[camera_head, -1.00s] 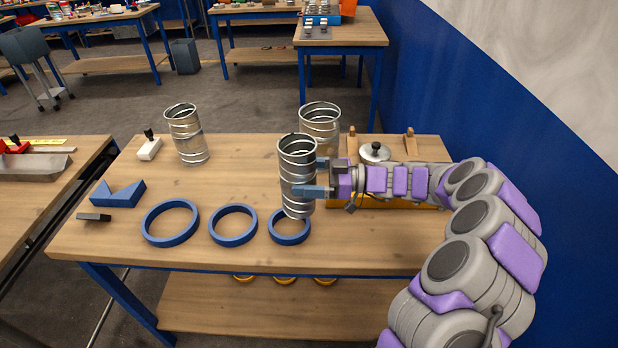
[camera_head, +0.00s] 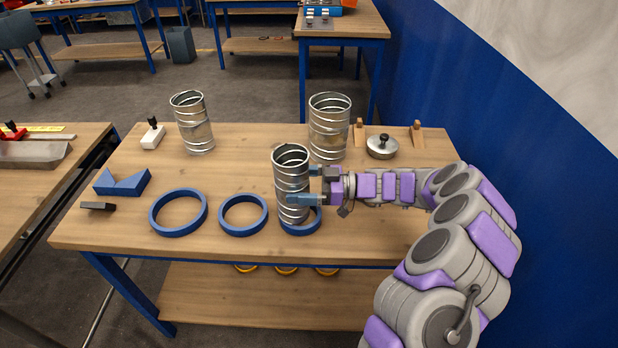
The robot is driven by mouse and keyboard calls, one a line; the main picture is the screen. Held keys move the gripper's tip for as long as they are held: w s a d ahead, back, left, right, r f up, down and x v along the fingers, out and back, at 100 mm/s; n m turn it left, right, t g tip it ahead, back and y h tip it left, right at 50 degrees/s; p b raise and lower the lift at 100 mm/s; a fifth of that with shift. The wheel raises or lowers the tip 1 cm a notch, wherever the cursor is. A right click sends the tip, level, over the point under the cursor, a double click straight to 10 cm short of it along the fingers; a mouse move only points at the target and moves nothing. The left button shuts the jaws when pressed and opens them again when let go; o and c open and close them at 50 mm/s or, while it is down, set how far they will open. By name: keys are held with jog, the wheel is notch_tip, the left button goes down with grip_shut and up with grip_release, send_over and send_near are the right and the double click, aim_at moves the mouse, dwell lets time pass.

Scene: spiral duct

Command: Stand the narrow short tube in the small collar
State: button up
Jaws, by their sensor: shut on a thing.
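The narrow short tube (camera_head: 290,180) is a ribbed silver metal cylinder, close to upright with its open top up. My gripper (camera_head: 311,186) is shut on it from the right side. The small collar (camera_head: 302,231) is the rightmost blue ring on the table. The tube's lower end overlaps the back left part of this collar in the picture. The collar's front and right rim show, and the rest is hidden behind the tube. I cannot tell whether the tube's bottom is inside the collar or just above it.
Two larger blue rings, the middle one (camera_head: 243,231) and the left one (camera_head: 178,229), lie to the left. Two metal tubes stand at the back left (camera_head: 193,128) and behind my gripper (camera_head: 329,135). A knobbed metal lid (camera_head: 382,149) lies at the back right.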

jog(key=shift+a+f, duration=0.2)
jog(key=shift+f, duration=0.1)
jog(key=shift+d+f, duration=0.15)
jog(key=d, duration=0.1)
jog(key=d+f, duration=0.1)
jog(key=d, duration=0.1)
jog(key=shift+d+f, duration=0.15)
jog(key=shift+d, duration=0.05)
jog(key=c, duration=0.7)
jog(key=shift+f, duration=0.15)
jog(key=shift+c, duration=0.2)
jog(key=shift+a+f, duration=0.25)
jog(key=shift+a, duration=0.65)
jog(key=shift+c, duration=0.2)
jog(key=shift+d, duration=0.1)
jog(key=o, duration=1.7)
